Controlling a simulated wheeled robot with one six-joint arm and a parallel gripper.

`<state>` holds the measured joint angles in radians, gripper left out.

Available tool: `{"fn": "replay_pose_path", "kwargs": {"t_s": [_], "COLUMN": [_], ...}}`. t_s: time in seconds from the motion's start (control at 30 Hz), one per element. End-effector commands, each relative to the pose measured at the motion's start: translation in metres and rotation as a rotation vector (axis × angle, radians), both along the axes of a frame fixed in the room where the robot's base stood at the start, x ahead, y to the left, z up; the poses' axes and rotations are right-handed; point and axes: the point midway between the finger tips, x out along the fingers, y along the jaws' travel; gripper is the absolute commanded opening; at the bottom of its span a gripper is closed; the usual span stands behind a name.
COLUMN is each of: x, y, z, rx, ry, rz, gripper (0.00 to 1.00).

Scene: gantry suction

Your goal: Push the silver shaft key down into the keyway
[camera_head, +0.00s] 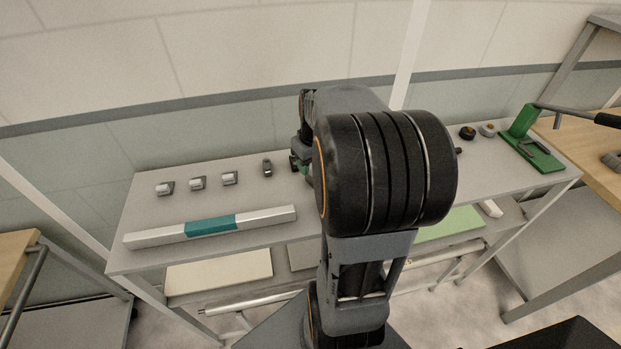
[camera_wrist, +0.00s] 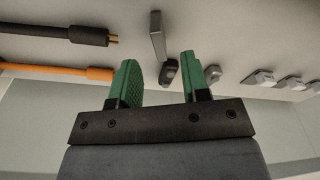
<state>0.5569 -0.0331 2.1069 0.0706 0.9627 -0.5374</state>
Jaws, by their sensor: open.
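My gripper (camera_wrist: 161,68) is open, its two green fingers apart and empty. In the wrist view, a dark block (camera_wrist: 168,72) with a flat silver bar (camera_wrist: 157,36) lies beyond the fingertips, in line with the gap between them. I cannot tell whether this bar is the shaft key, and no keyway can be made out. In the head view, my arm hides most of the gripper and the bench just under it. A small dark piece with a light top (camera_head: 267,168) stands on the bench left of the gripper.
Several small grey-and-silver blocks, one here (camera_head: 197,183), stand in a row on the grey bench (camera_head: 140,215). A long silver bar with a teal middle (camera_head: 210,226) lies in front. Black (camera_wrist: 60,35) and orange (camera_wrist: 50,70) rod-like things show in the wrist view. A green press-like stand (camera_head: 530,150) is at right.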

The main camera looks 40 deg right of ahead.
Motion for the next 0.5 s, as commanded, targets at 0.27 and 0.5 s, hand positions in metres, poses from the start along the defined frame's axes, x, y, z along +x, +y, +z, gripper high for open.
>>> {"fn": "replay_pose_path", "kwargs": {"t_s": [0.27, 0.5], "x": [-0.001, 0.002], "y": [0.000, 0.000], "z": [-0.031, -0.052], "rx": [0.003, 0.001], "ry": [0.005, 0.002], "rz": [-0.001, -0.001], "gripper": [0.43, 0.43]}}
